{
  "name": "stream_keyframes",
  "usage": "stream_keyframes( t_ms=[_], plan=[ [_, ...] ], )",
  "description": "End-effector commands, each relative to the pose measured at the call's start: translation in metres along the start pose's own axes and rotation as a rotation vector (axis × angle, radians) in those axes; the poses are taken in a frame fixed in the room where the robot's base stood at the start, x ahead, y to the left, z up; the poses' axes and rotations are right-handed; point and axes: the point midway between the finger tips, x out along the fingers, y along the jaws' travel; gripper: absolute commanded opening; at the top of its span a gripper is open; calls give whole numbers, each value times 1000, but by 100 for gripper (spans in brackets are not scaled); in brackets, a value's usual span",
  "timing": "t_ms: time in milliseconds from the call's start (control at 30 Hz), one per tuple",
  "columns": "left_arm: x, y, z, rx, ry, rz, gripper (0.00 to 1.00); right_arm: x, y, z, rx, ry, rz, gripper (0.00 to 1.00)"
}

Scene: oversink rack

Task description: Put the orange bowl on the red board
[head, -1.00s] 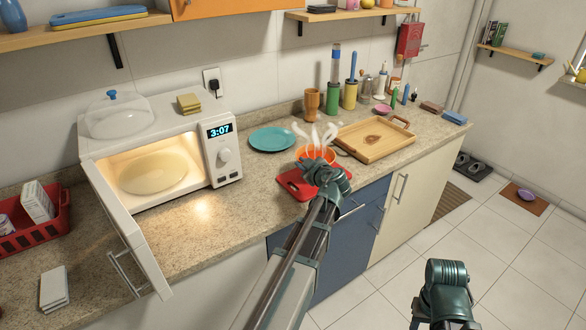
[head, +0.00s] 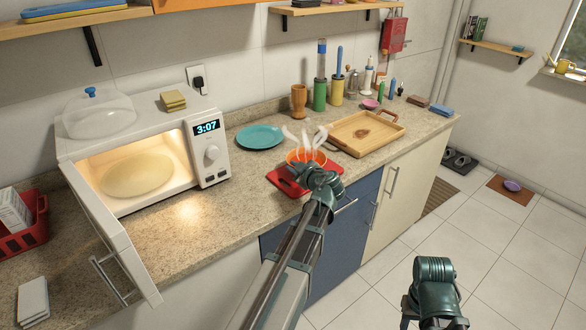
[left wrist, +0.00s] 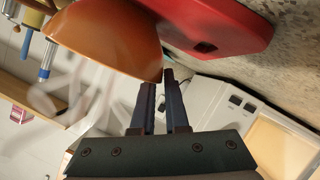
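The orange bowl (head: 305,157), with pale wisps of steam above it, is over the red board (head: 284,184) on the counter. In the left wrist view the bowl (left wrist: 105,35) is close beside the red board (left wrist: 225,22). Its base is hidden, so I cannot tell whether it touches the board. My left gripper (head: 316,172) is at the bowl's near side. In the left wrist view its two fingers (left wrist: 159,82) are close together, one on each side of the bowl's rim. My right arm shows low in the head view, but its fingers do not.
A microwave (head: 207,152) stands open at left, its door (head: 110,235) reaching over the counter edge. A teal plate (head: 260,136) lies behind the board. A wooden tray (head: 365,133) is right of the bowl. Bare counter (head: 225,205) lies left of the board.

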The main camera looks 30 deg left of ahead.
Motion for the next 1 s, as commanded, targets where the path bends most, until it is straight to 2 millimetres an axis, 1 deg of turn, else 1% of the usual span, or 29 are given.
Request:
stream_keyframes(
  t_ms=[33,100,167,433,533,667,800,1000],
  plan=[
    [0,0,0,0,0,0,19,0,0,0,0,0,0,45],
    [0,0,0,0,0,0,32,0,0,0,0,0,0,45],
    [0,0,0,0,0,0,42,0,0,0,0,0,0,45],
    [0,0,0,0,0,0,42,0,0,0,0,0,0,45],
    [-3,2,-3,0,0,0,42,-5,0,0,0,0,0,45],
    [-25,2,-4,1,-2,3,42,-12,1,1,0,0,0,45],
    [-55,1,-5,2,-2,3,42,-23,2,1,0,0,0,45],
    [-92,2,-4,1,-2,2,42,-35,3,2,0,0,0,45]
  ],
)
